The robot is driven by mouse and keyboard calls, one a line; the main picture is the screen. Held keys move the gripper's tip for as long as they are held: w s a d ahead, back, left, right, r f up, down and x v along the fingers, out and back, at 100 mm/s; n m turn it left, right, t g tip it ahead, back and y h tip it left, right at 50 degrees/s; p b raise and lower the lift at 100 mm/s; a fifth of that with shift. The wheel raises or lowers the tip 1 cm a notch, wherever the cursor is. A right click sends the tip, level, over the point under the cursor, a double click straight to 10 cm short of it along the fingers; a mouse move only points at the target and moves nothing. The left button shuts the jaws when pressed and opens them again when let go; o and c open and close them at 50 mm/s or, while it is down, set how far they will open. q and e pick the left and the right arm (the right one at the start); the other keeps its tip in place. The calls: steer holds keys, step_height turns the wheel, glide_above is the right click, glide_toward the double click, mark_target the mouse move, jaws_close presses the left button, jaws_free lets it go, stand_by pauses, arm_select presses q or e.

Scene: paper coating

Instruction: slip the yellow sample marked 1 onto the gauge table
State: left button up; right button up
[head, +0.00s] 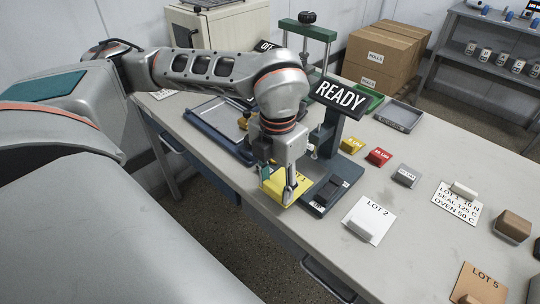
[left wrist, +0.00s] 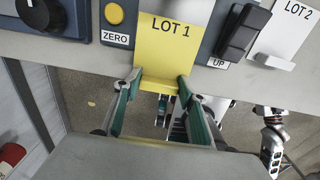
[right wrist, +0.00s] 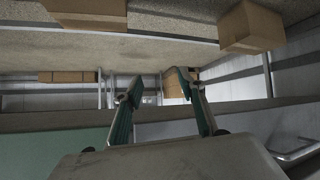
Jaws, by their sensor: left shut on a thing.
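The yellow sample marked LOT 1 (head: 275,188) is at the front edge of the table, beside the gauge's dark blue base (head: 345,192). My left gripper (head: 277,184) is shut on its near end. In the left wrist view the sample (left wrist: 165,50) lies flat between the two fingers (left wrist: 162,88), with its label facing up, between a ZERO button (left wrist: 115,14) and an UP switch (left wrist: 243,32). The gauge has a green crossbar (head: 308,29) and a READY sign (head: 341,96). My right gripper (right wrist: 156,90) is open and empty.
A white LOT 2 sheet (head: 369,220) lies right of the gauge. Yellow, red and grey blocks (head: 378,157) stand behind it. A framed tray (head: 215,118) is left of my arm. Cardboard boxes (head: 382,60) stand at the back. The table between the blocks and LOT 2 is clear.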

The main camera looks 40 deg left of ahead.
arm_select(q)
steer(key=shift+w+d, duration=0.15)
steer(key=shift+w, duration=1.45)
steer(key=shift+w+d, duration=0.15)
steer(key=shift+w, duration=1.4)
steer(key=shift+f, duration=0.15)
steer(key=o, duration=1)
step_height(320, 180, up, 12)
steer(key=shift+f, duration=0.1)
